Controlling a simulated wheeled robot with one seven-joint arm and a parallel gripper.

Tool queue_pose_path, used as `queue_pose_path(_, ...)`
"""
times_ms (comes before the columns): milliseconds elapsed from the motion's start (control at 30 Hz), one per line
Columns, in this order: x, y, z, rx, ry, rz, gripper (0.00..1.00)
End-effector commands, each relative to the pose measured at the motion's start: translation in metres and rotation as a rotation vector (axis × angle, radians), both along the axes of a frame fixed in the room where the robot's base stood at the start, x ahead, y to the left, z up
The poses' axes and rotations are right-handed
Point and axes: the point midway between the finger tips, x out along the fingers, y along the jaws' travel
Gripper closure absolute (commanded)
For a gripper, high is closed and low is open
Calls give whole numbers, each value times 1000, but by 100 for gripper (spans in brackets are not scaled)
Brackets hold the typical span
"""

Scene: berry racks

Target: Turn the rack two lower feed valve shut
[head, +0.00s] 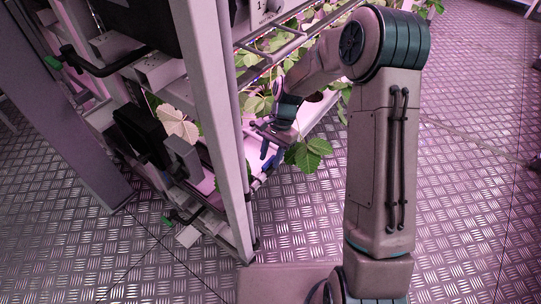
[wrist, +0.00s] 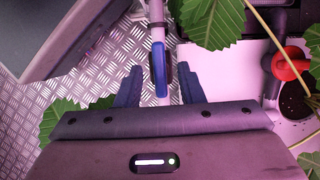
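The feed valve shows in the wrist view as a blue lever handle (wrist: 159,68) on a thin pale pipe (wrist: 156,14). The handle lies roughly along the pipe. My gripper (wrist: 158,86) is open, with one dark blue finger on each side of the pipe and handle. Gaps show between the handle and both fingers, and nothing is held. In the head view my gripper (head: 268,150) is at the rack's lower level, just right of the pale upright post (head: 222,120). Valve and fingers are too small there to tell apart surely.
A red knob (wrist: 290,65) sits to the right in the wrist view, by a dark tray. Green leaves (wrist: 215,22) hang close around my gripper. A grey panel (wrist: 60,30) is at upper left. Open metal-plate floor (head: 470,150) lies right of the rack.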

Motion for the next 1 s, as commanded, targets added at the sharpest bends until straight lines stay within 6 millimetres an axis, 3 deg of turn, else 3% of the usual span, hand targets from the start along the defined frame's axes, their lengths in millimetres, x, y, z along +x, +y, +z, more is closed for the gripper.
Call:
queue_pose_path(67,0,0,0,0,0,0,65)
queue_pose_path(200,0,0,0,0,0,0,100)
queue_pose_path(667,-1,-1,2,-1,2,-66,100)
queue_pose_path(1000,-4,-2,4,-1,3,-327,100)
